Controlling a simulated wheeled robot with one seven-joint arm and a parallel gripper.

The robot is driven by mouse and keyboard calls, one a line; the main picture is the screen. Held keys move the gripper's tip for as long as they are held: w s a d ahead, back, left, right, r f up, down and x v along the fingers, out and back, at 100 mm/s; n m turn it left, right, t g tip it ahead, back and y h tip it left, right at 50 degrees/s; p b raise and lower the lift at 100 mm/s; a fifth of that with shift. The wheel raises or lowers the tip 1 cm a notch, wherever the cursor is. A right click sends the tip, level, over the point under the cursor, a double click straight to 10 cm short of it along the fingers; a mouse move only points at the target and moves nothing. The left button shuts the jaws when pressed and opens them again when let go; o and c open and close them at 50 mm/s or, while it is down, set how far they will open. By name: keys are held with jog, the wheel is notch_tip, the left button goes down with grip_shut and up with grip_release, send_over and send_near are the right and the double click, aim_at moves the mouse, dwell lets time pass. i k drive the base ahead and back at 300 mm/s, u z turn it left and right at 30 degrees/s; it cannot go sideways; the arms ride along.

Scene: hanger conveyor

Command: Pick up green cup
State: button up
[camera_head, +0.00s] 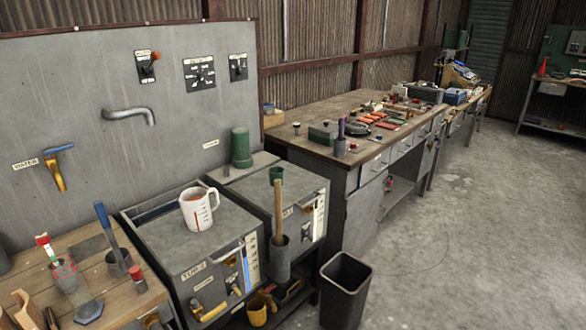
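My gripper is not in view.
A white measuring jug (198,208) stands on the left-hand grey box (180,245). A wooden bench with tools (80,275) is at lower left. A long cluttered workbench (300,110) runs behind right. A black bin (345,288) stands on the floor. Concrete floor (470,220) at right is clear.

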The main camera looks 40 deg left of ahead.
aim_at(275, 172)
jog(key=u, duration=0.35)
jog(key=i, duration=1.05)
jog(key=u, duration=1.7)
jog(key=i, duration=0.9)
jog(key=u, duration=1.1)
jog(key=i, duration=0.65)
jog(key=z, duration=0.05)
